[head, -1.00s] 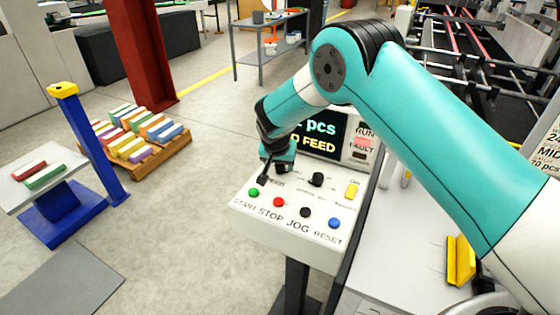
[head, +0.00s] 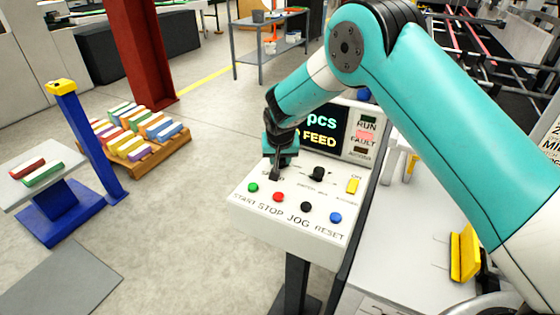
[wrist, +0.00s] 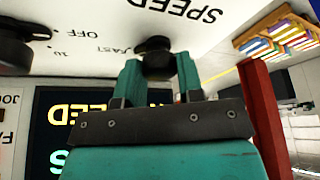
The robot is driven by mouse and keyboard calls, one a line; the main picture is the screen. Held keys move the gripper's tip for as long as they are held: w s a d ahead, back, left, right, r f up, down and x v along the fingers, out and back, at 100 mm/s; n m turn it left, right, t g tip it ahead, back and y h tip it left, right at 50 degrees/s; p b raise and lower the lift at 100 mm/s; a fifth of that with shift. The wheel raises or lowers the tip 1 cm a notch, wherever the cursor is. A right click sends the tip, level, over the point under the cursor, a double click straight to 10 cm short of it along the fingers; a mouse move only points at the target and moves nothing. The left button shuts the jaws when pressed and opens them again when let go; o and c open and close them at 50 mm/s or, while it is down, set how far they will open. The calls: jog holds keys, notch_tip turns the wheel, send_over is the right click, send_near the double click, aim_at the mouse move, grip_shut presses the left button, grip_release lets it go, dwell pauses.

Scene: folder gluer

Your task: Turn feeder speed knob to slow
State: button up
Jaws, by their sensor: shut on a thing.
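The control panel (head: 290,230) is a white box with a sloped top and a lit display. In the wrist view the black feeder speed knob (wrist: 155,58) sits by the upside-down words SPEED and FAST. My gripper (wrist: 158,72) has one finger on each side of the knob and is shut on it. In the head view my gripper (head: 277,172) comes down on the panel's upper left and hides most of that knob. The knob's pointer direction cannot be made out.
A second black knob (head: 317,173) and a yellow switch (head: 352,186) lie to the right. The green (head: 253,188), red (head: 278,197), black (head: 306,206) and blue (head: 336,217) buttons line the front. The display (head: 322,127) stands close behind my gripper.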

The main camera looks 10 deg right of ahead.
jog(key=n+y+b, duration=0.1)
jog(key=n, duration=0.1)
jog(key=n+y+b, duration=0.1)
jog(key=n+b, duration=0.1)
jog(key=n, duration=0.1)
jog(key=shift+d+f+n+b, duration=0.1)
jog(key=shift+d+n+b, duration=0.1)
jog(key=shift+n+b, duration=0.1)
jog(key=n+y+b, duration=0.1)
jog(key=n, duration=0.1)
jog(key=n+g+y+b, duration=0.1)
jog(key=n, duration=0.2)
jog(key=shift+w, duration=0.15)
jog(key=n+g+b, duration=0.1)
jog(key=n, duration=0.2)
jog(key=n+g+y, duration=0.1)
jog(key=n, duration=0.1)
jog(key=shift+d+n+b, duration=0.1)
jog(key=shift+n+b, duration=0.3)
jog(key=shift+w+n+g+p, duration=0.15)
jog(key=shift+n+g, duration=0.35)
jog(key=shift+n, duration=0.65)
jog(key=shift+n+g+p, duration=0.15)
jog(key=shift+n+g, duration=0.35)
jog(key=shift+n, duration=0.65)
jog(key=o, duration=0.9)
jog(key=shift+r, duration=0.2)
notch_tip(320, 180, up, 20)
jog(key=p, duration=1.1)
jog(key=shift+p, duration=0.4)
